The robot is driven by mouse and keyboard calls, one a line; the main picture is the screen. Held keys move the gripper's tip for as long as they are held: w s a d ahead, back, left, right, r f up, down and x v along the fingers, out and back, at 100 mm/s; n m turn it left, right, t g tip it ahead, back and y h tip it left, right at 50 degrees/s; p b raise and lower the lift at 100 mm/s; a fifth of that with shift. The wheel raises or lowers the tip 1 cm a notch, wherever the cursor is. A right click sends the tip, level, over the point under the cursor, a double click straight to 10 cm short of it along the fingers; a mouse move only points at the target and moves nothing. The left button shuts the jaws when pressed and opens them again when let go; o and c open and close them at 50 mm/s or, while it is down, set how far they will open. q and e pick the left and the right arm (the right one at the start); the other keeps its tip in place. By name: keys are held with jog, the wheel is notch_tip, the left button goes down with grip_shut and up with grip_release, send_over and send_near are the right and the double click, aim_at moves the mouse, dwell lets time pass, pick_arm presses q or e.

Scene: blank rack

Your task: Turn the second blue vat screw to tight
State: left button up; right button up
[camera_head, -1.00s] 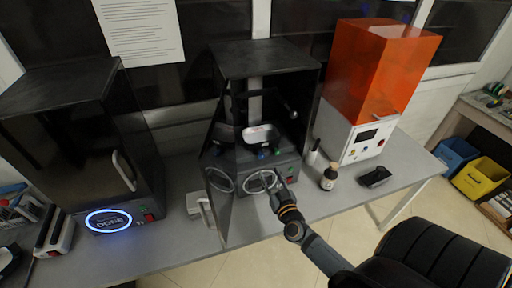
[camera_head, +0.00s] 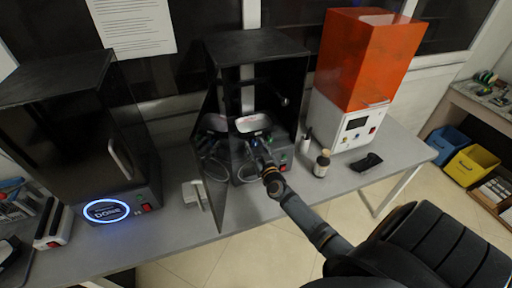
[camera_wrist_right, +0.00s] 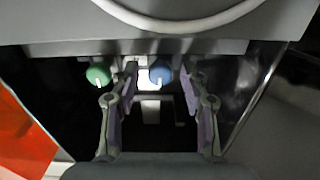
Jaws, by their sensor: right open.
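The blue vat screw (camera_wrist_right: 161,75) shows in the right wrist view between the two fingers of my right gripper (camera_wrist_right: 158,100). The gripper is open, with a finger on each side of the knob and visible gaps. A green screw (camera_wrist_right: 98,75) sits outside the fingers to the left. My left gripper is not in view.
The middle black printer (camera_head: 258,42) has its door swung open at left. A closed black printer (camera_head: 75,140) with a glowing blue ring stands left. An orange-topped printer (camera_head: 365,60), a bottle (camera_head: 322,163) and a dark object (camera_head: 367,162) are at right.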

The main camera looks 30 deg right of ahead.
jog(key=shift+c, duration=0.4)
jog(key=c, duration=0.5)
grip_shut()
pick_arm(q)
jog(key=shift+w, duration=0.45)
